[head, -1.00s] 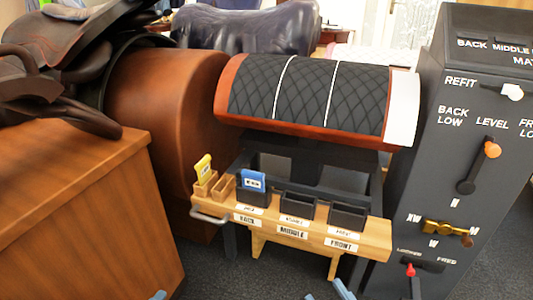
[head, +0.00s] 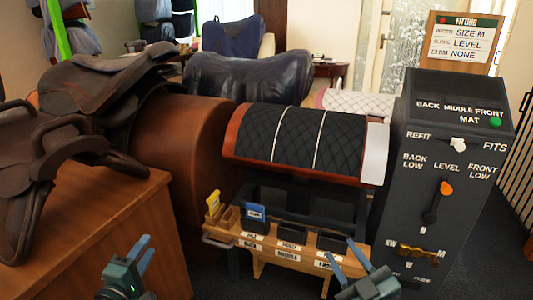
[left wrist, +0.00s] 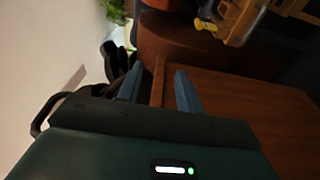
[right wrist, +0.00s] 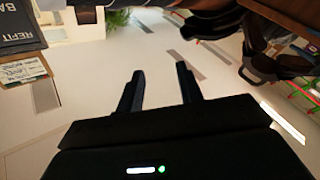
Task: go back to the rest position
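My left gripper (head: 138,258) is at the bottom left of the head view, in front of the wooden counter. Its two fingers are apart with nothing between them, as the left wrist view (left wrist: 158,92) also shows. My right gripper (head: 360,262) is at the bottom, in front of the small wooden rack (head: 290,255). Its fingers are apart and empty, also in the right wrist view (right wrist: 160,90). A brown saddle (head: 60,130) rests at the left. A black quilted pad (head: 300,137) lies over the rounded stand in the middle.
The wooden counter (head: 90,215) fills the lower left.

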